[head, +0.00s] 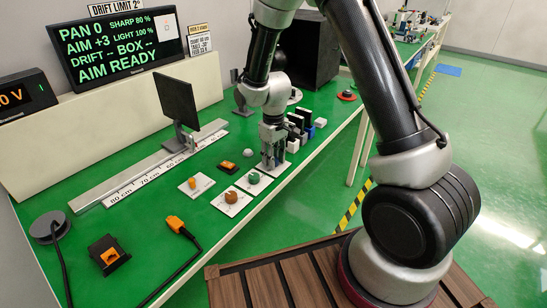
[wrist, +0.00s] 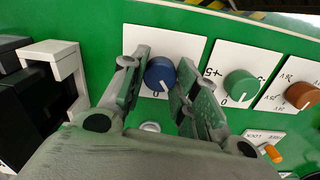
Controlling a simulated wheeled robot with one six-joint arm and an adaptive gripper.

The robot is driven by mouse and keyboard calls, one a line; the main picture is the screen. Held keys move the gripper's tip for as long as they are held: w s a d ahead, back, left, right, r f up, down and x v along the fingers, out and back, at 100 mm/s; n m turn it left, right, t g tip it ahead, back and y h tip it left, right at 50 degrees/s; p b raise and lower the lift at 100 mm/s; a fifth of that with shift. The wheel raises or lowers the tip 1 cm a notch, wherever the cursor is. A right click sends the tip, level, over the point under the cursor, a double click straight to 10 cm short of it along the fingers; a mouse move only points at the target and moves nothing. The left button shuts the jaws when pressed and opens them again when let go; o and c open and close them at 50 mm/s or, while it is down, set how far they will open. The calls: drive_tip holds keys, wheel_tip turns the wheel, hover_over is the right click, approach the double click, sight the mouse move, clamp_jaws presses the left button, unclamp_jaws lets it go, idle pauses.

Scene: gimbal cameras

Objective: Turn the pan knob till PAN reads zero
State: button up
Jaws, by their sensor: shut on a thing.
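The display (head: 117,42) at the back left of the head view reads PAN 0, AIM +3, SHARP 80 %, LIGHT 100 %, with dashes for DRIFT and BOX, and AIM READY at the bottom. My gripper (head: 272,163) points down at the row of knobs on the green bench. In the wrist view a blue knob (wrist: 159,74) on a white plate (wrist: 178,43) sits between my two fingers, which are shut on it. Its white pointer line shows. In the head view this knob is hidden by my gripper.
Beside it on the green bench (head: 160,225) are a green knob (wrist: 240,85) and a brown knob (wrist: 302,95) on white plates. An orange lever (wrist: 272,153) is close by. Black and white blocks (wrist: 58,75) stand left of my fingers in the wrist view.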

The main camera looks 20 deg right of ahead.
drive_tip(key=shift+n, duration=0.5)
drive_tip(key=o, duration=1)
drive_tip(key=shift+o, duration=0.2)
drive_tip(key=shift+r, duration=0.1)
wheel_tip(320, 180, up, 12)
